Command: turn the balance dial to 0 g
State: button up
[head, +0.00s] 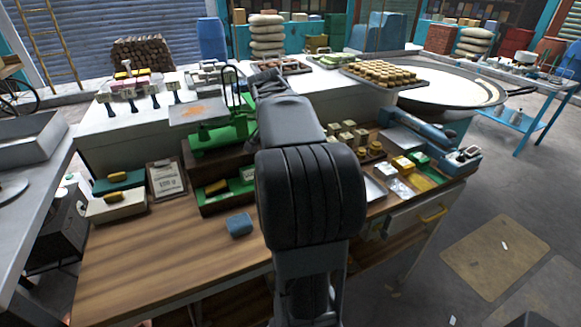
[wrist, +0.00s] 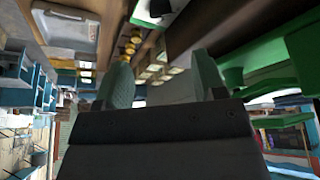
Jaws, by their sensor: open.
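The green balance (head: 222,133) stands on the raised back part of the wooden bench, with a flat grey pan (head: 198,111) on its left. Its dial cannot be made out in the head view, where my arm covers the area to the right of the balance. In the wrist view, a green frame that looks like part of the balance (wrist: 262,62) is at the right, apart from my fingers. My gripper (wrist: 160,82) is open, with two green-grey fingers apart and nothing seen held between them. In the head view my arm largely hides it.
Beige blocks (head: 347,133) and packets (head: 402,164) lie right of my arm. A blue block (head: 239,224) sits on the front bench top, with a clipboard (head: 167,178) behind to the left. A tray of round cakes (head: 382,75) stands at the back. The front left bench top is clear.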

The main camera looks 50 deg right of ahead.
jog(key=x, duration=1.2)
jog(key=shift+w+d+f, duration=0.1)
jog(key=shift+f, duration=0.15)
jog(key=c, duration=0.9)
jog(key=shift+n+t+y+p, duration=0.4)
jog(key=shift+n+t, duration=0.4)
jog(key=shift+n, duration=1.5)
jog(key=o, duration=0.9)
jog(key=v, duration=1.4)
